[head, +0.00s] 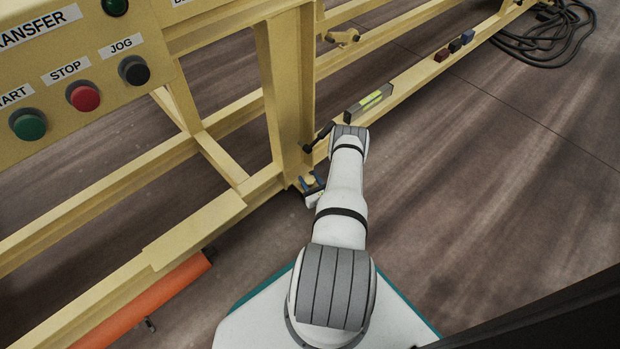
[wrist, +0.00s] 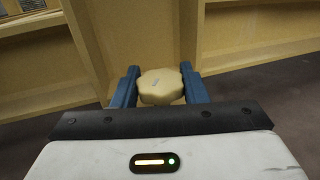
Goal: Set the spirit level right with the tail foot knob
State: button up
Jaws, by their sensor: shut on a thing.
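The foot knob (wrist: 162,87) is a tan, scalloped disc with a small marking on top, low at the foot of a yellow post. My gripper (wrist: 160,86) has its blue fingers on either side of the knob, shut on it. In the head view the knob (head: 310,180) shows small beside my gripper (head: 311,184) at the base of the post. The spirit level (head: 369,102) lies on the yellow lower rail, a grey bar with a yellow-green vial. Its bubble is too small to read.
The yellow frame (head: 290,90) rises beside my arm, with a black-handled lever (head: 319,137) close to my wrist. A button panel (head: 80,75) is at the upper left. An orange roller (head: 150,300) lies low left. Coiled black cable (head: 545,40) is at the far right; the floor right is clear.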

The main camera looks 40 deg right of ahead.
jog(key=shift+m+g+h, duration=0.3)
jog(key=shift+m+h, duration=0.6)
jog(key=shift+h, duration=0.5)
jog(key=o, duration=1)
jog(key=shift+c, duration=0.2)
notch_tip(320, 180, up, 10)
jog(key=p, duration=0.5)
